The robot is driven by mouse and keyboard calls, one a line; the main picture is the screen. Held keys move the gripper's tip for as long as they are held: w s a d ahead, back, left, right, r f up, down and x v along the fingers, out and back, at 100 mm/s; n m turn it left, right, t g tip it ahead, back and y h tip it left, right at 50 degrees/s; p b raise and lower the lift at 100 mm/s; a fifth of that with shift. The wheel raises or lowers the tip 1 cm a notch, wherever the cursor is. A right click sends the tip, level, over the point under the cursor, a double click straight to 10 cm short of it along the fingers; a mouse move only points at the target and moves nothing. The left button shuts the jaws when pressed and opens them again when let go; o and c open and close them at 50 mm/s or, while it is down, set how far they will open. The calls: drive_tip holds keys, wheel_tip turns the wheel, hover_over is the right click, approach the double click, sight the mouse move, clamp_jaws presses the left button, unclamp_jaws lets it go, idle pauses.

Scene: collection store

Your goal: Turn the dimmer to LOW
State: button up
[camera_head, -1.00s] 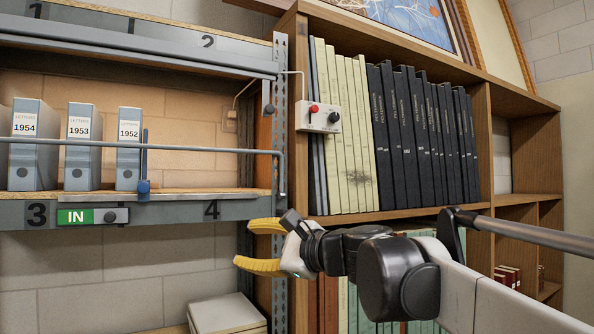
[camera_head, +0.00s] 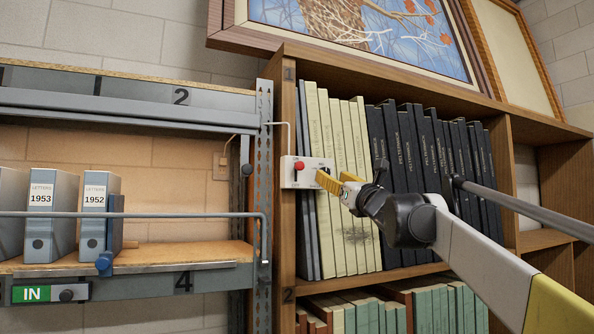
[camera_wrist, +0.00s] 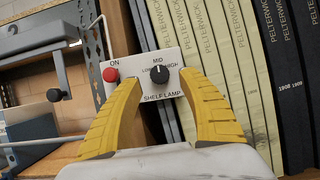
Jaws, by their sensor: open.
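The lamp control box (camera_head: 291,179) is a small white box on the bookcase's left upright. Its black dimmer knob (camera_wrist: 160,75) shows in the wrist view under the labels LOW, MID and HIGH, with its mark pointing up near MID. A red knob or button (camera_wrist: 111,74) marked ON sits to its left. My gripper (camera_wrist: 159,82) is open, its yellow fingers on either side of the dimmer knob. I cannot tell whether they touch it. In the head view my gripper (camera_head: 324,180) is at the box's right side and partly hides the dimmer.
Cream volumes (camera_head: 345,200) and black volumes (camera_head: 410,165) stand just right of the box. A grey metal rack (camera_head: 262,150) with a rail and grey letter files (camera_head: 98,210) is at left. A framed picture (camera_head: 360,35) sits on top of the bookcase.

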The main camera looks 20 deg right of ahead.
sight(326, 172)
drive_tip(key=x, duration=0.4)
drive_tip(key=shift+p, duration=0.3)
drive_tip(key=shift+s, duration=0.1)
clamp_jaws()
